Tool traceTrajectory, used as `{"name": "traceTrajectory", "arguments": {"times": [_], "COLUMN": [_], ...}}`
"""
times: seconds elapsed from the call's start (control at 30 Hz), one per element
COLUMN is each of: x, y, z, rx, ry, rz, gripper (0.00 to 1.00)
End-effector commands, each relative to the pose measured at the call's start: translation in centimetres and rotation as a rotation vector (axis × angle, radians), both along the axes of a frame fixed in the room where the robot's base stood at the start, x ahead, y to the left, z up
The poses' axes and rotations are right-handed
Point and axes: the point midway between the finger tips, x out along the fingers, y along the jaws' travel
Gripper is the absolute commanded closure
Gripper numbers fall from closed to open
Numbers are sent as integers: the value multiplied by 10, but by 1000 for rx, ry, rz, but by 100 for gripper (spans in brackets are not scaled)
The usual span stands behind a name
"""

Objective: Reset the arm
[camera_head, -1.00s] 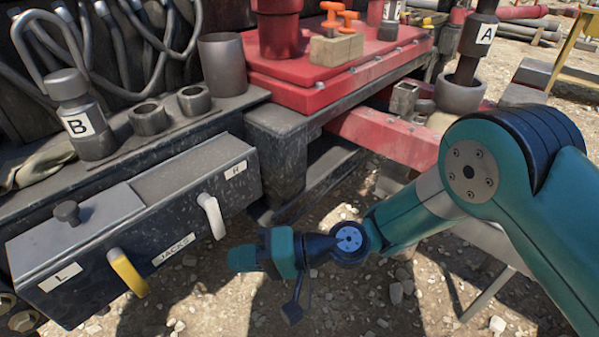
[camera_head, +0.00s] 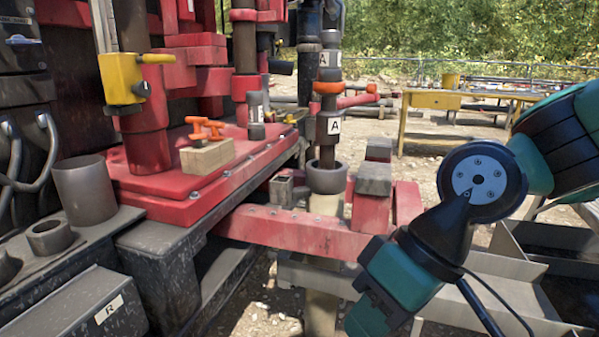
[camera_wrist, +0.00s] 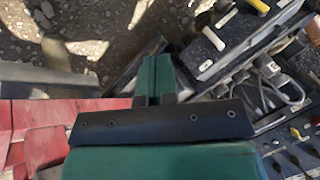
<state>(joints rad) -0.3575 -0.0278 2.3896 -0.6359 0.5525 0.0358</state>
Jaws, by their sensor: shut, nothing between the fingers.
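My arm reaches in from the right in the head view. My gripper (camera_head: 366,316) hangs at the lower middle, pointing down and to the left, in front of the red beam (camera_head: 290,232). In the wrist view my gripper (camera_wrist: 153,75) shows its two green fingers together, with nothing between them. The ground and the edge of the machine lie beyond the fingertips.
A labelled "A" pipe (camera_head: 329,115) stands in a grey collar (camera_head: 326,178) behind my gripper. The red platform (camera_head: 205,180) carries a wooden block (camera_head: 207,157) with orange pieces. A grey metal trough (camera_head: 545,238) is at right. A yellow table (camera_head: 435,99) stands farther back.

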Motion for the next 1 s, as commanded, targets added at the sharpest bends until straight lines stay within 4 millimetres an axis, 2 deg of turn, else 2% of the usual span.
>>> {"name": "traceTrajectory", "arguments": {"times": [0.03,0.1,0.27,0.3,0.33,0.57,0.67,1.0], "x": [-8,-18,-44,-47,-46,-45,-45,-45], "y": [-17,-36,-77,-82,-80,-79,-79,-79], "z": [3,5,4,12,25,79,110,237], "rx": [-32,-78,-171,-184,-182,-179,-179,-178], "ry": [-14,-25,-34,-32,-30,-29,-29,-30], "rz": [-22,-48,-111,-119,-114,-112,-112,-111], "gripper": [100,100,100,100,100,100,100,100]}}
